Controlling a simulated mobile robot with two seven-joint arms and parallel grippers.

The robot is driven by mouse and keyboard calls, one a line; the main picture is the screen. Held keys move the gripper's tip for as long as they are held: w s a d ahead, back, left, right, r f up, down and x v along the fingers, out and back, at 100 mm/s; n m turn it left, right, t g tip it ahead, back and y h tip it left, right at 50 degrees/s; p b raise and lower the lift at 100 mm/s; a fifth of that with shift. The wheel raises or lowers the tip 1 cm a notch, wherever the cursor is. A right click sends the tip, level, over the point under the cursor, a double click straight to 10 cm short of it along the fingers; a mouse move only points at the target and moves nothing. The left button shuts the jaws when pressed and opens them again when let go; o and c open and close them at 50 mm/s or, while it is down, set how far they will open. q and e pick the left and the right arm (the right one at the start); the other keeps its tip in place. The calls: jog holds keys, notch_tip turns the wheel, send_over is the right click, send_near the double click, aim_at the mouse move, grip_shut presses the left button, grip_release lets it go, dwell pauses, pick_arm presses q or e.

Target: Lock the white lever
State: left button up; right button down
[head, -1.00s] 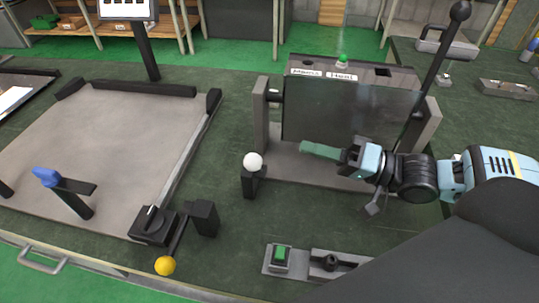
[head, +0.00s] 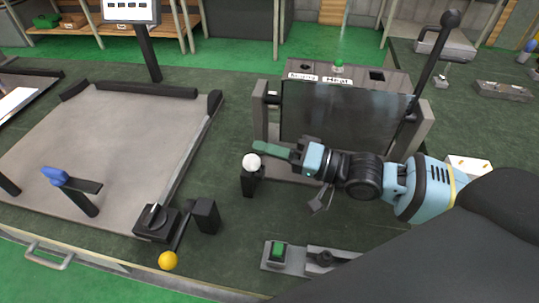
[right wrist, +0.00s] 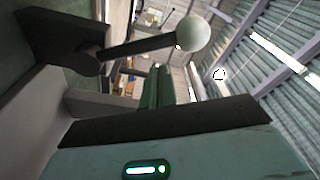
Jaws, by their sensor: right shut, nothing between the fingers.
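The white lever (head: 251,162) has a white ball knob on a short dark post, left of the black heating panel in the head view. In the right wrist view the white knob (right wrist: 192,33) sits at the end of a dark rod that runs to a dark pivot at the left. My right gripper (head: 262,148) is shut and empty, its green fingertips close to the right side of the white knob. In the right wrist view the green fingers (right wrist: 157,88) lie below the rod; I cannot tell whether they touch it. My left gripper is out of view.
The heating unit with its dark panel (head: 345,118) stands behind my right arm, with a tall black lever (head: 431,62) at its right. A yellow-knobbed lever (head: 168,260), a blue-handled lever (head: 55,177) and a green button (head: 278,251) are nearby. The grey plate (head: 110,140) is bare.

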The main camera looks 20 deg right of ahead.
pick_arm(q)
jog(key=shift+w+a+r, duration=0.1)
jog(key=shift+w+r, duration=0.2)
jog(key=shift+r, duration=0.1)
pick_arm(e)
jog(key=shift+s+a+f, duration=0.3)
jog(key=shift+s+f, duration=0.15)
jog(key=shift+s, duration=0.35)
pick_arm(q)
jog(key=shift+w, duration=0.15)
